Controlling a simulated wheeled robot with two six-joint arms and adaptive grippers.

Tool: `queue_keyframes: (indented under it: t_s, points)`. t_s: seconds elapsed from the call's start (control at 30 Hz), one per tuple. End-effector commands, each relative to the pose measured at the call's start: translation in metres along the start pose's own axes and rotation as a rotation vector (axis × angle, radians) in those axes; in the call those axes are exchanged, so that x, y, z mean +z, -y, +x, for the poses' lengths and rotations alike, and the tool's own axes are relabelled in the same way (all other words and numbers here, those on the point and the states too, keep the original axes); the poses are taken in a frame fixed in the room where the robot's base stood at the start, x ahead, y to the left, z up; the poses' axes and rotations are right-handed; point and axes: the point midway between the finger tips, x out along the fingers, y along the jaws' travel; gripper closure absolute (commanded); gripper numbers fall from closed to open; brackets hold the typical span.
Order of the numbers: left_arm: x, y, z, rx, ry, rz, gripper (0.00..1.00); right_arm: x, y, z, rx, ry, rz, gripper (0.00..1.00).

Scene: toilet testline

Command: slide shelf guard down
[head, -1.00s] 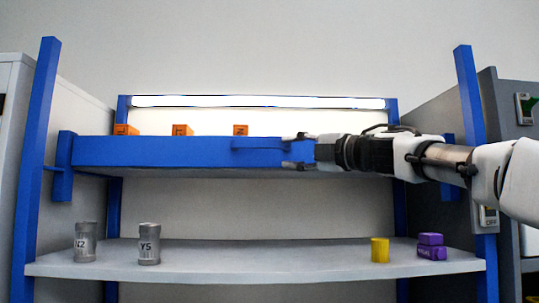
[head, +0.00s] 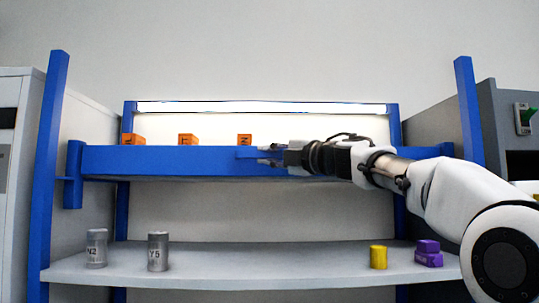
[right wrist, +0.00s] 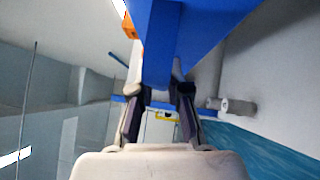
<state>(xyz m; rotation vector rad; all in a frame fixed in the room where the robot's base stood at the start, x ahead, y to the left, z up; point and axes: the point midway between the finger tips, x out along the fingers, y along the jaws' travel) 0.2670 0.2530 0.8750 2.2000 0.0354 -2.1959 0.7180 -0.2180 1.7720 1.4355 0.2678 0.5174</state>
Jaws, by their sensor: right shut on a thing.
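The shelf guard (head: 165,162) is a blue bar running along the front of the upper shelf. My right gripper (head: 270,155) comes in from the right and is shut on the guard's handle. In the right wrist view its two fingers (right wrist: 162,82) lie on either side of the blue guard part (right wrist: 163,45). My left gripper is not in view.
Orange boxes (head: 188,139) stand on the upper shelf behind the guard. The lower shelf (head: 260,262) holds grey cans (head: 158,251), a yellow cylinder (head: 378,257) and purple boxes (head: 428,253), with a clear middle. Blue posts (head: 50,170) flank the rack; grey cabinets stand beside it.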

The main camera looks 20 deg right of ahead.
Motion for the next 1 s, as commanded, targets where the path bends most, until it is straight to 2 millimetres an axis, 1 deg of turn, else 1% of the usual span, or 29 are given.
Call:
queue_keyframes:
  t_s: [0.07, 0.3, 0.37, 0.43, 0.7, 0.73, 0.8, 1.0]
  points:
    - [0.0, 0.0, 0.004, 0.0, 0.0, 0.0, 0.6, 0.001, 0.004, -0.002, 0.004, 0.006, 0.002, 1.0]
    - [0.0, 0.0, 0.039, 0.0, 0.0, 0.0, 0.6, -0.005, 0.053, -0.008, 0.0, 0.005, 0.003, 1.0]
    - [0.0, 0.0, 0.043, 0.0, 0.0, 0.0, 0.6, -0.006, 0.059, -0.009, 0.002, 0.005, 0.002, 1.0]
    - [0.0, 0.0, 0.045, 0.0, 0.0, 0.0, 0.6, -0.007, 0.063, -0.009, 0.002, 0.005, 0.002, 1.0]
    - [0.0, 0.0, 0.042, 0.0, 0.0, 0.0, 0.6, -0.006, 0.06, -0.009, 0.003, 0.006, 0.001, 1.0]
    - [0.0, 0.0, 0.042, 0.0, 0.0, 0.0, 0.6, -0.006, 0.06, -0.009, 0.003, 0.006, 0.001, 0.81]
    - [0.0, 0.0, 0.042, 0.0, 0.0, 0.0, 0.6, -0.006, 0.06, -0.009, 0.003, 0.005, 0.001, 0.59]
    - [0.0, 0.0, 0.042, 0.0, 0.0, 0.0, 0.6, -0.007, 0.06, -0.009, 0.003, 0.005, 0.001, 0.59]
